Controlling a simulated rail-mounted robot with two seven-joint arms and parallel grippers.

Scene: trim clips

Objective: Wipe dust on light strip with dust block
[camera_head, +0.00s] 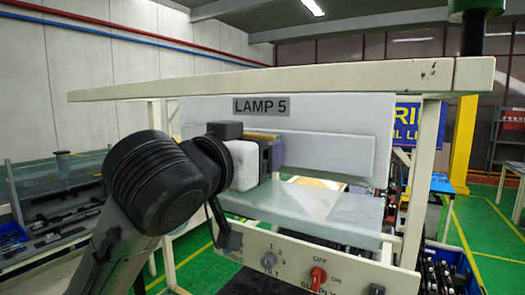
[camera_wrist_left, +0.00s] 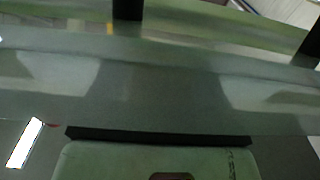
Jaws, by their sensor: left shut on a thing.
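The light strip (camera_head: 325,207) is a pale, glossy, translucent bar below the white panel with the LAMP 5 label (camera_head: 262,106). My left gripper (camera_head: 258,160) is in front of the panel, above the strip's left part. It is shut on the dust block (camera_head: 274,155), a grey-purple block with a tan top edge, partly hidden by the gripper. I cannot tell whether the block touches the strip. In the left wrist view the pale strip (camera_wrist_left: 180,105) crosses the picture with lighter patches; I cannot tell whether these are dust or reflections. My right gripper is not in view.
A beige beam (camera_head: 290,80) spans above the panel, with a post (camera_head: 413,210) at the right. A control panel with a red knob (camera_head: 318,277) and a grey knob (camera_head: 268,260) lies below the strip. A tray of dark parts (camera_head: 60,205) stands at left.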

